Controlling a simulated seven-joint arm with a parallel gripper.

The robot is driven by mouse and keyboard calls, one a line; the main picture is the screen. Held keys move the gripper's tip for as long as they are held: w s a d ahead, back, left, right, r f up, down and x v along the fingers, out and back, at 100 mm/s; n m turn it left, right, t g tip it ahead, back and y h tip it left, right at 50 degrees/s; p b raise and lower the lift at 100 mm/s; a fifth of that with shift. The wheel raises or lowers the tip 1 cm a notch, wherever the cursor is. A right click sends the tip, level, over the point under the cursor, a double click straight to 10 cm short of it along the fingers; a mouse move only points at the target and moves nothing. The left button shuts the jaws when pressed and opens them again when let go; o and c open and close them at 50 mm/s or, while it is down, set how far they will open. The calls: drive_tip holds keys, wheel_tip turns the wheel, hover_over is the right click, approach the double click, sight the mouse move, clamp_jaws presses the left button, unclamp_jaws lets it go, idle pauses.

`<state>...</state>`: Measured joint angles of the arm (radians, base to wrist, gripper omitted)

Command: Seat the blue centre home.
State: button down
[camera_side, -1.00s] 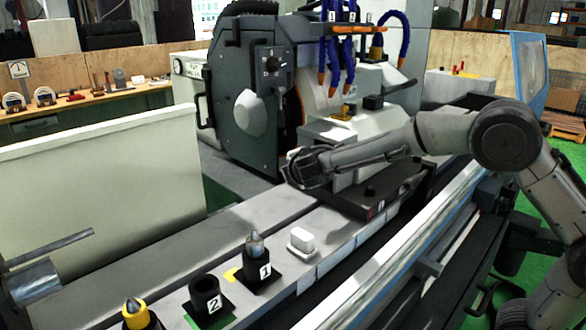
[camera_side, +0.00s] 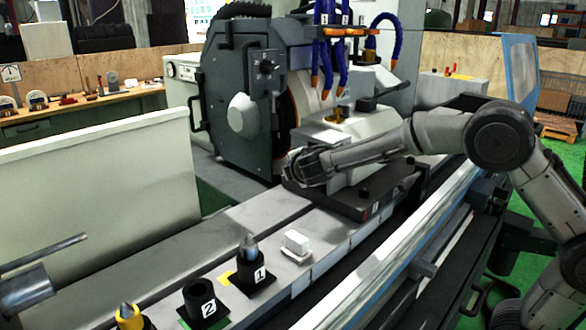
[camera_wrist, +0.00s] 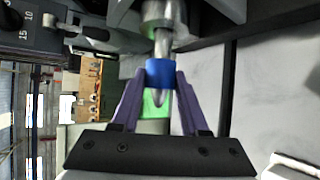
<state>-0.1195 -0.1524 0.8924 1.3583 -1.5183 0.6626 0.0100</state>
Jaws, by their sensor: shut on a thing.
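The blue centre shows in the wrist view as a blue collar (camera_wrist: 160,72) with a bare steel shaft running up from it. My gripper (camera_wrist: 161,88) has its purple fingers shut on it, one on each side. The shaft runs up to a round metal part (camera_wrist: 160,12) at the top edge; I cannot tell whether it enters it. A green band (camera_wrist: 156,104) shows between the fingers. In the side view my gripper (camera_side: 303,168) is beside the dark-based unit on the machine table; the blue centre cannot be made out there.
In the side view, holder 1 (camera_side: 250,278) holds a grey-tipped centre, holder 2 (camera_side: 205,303) looks empty, and a yellow-collared centre (camera_side: 128,317) stands at the bottom. A white block (camera_side: 297,242) lies on the table. The grinding head (camera_side: 245,100) stands behind my gripper.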

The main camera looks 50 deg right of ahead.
drive_tip(key=shift+d+r, duration=0.15)
drive_tip(key=shift+d, duration=1.5)
drive_tip(key=shift+c, duration=1.9)
unclamp_jaws()
drive_tip(key=shift+o, duration=0.2)
drive_tip(key=shift+f, duration=0.3)
drive_tip(key=v, duration=1.4)
drive_tip(key=shift+r, duration=0.15)
drive_tip(key=shift+w+d, duration=0.1)
drive_tip(key=shift+d, duration=0.05)
